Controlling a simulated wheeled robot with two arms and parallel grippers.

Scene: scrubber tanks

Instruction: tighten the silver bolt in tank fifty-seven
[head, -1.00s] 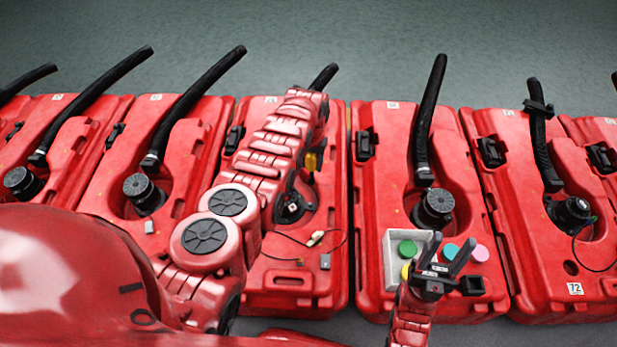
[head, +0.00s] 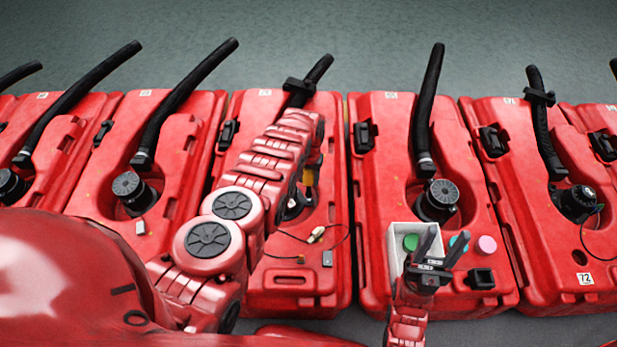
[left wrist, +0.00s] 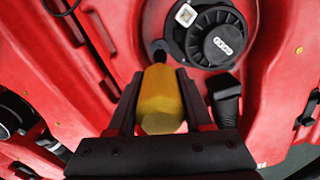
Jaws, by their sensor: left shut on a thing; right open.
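My left gripper (left wrist: 159,78) is shut on a yellow-handled tool (left wrist: 162,100) in the left wrist view. The tool's dark tip points at the edge of the recess with a round black cap (left wrist: 222,44); whether it touches anything is unclear. A small silver-white square piece (left wrist: 185,14) sits beside the cap. I cannot make out the bolt for certain; it may be behind the tool tip. In the head view the tool (head: 309,178) shows partly behind my left arm, over the middle red tank (head: 335,215). Its label is unreadable. My right gripper (head: 440,246) is open and empty.
Thin cables, small parts and upright black hoses (head: 428,100) stand around.

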